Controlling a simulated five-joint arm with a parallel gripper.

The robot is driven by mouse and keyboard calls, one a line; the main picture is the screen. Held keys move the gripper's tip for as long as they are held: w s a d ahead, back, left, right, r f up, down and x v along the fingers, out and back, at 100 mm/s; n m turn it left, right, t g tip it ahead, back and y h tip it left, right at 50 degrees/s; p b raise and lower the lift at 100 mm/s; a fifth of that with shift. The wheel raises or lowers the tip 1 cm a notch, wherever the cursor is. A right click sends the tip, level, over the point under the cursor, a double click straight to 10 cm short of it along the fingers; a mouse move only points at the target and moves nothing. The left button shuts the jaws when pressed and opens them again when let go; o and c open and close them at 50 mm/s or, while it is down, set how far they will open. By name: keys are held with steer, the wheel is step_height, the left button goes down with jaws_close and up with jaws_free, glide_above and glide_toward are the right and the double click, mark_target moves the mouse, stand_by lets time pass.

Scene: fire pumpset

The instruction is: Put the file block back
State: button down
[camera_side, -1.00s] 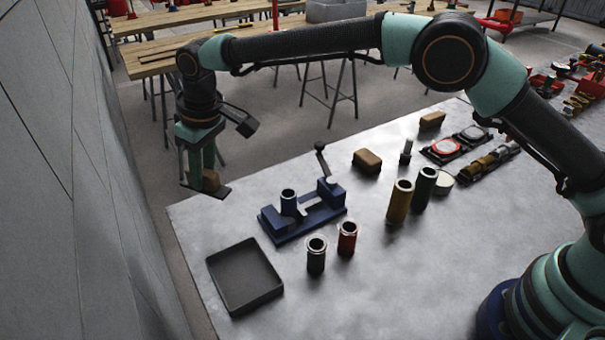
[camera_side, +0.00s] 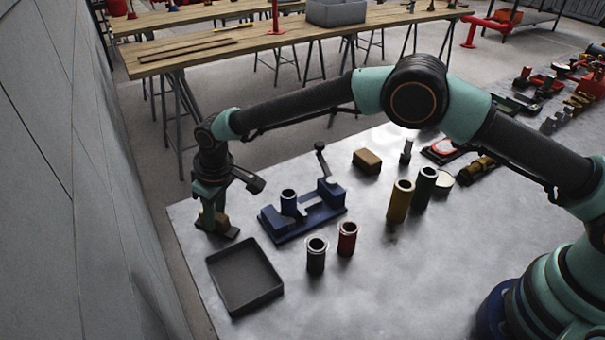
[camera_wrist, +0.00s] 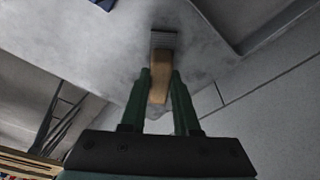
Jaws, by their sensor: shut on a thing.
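The file block (camera_wrist: 159,85), tan with a grey ridged end, is between the two green fingers of my gripper (camera_wrist: 160,95) in the wrist view. In the side view my gripper (camera_side: 214,226) is low over the left back corner of the bench, shut on the block (camera_side: 221,220), which is partly covered by the fingers. I cannot tell whether the block touches the bench top.
A dark empty tray (camera_side: 244,278) lies just in front of my gripper. A blue vise-like fixture (camera_side: 303,216) stands to its right. Black (camera_side: 316,256) and red (camera_side: 347,239) cylinders stand near it. A brown block (camera_side: 367,160) lies farther back. The wall is at left.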

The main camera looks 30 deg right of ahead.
steer(key=c, duration=0.6)
jaws_free()
steer(key=shift+f, duration=0.15)
steer(key=shift+c, duration=0.2)
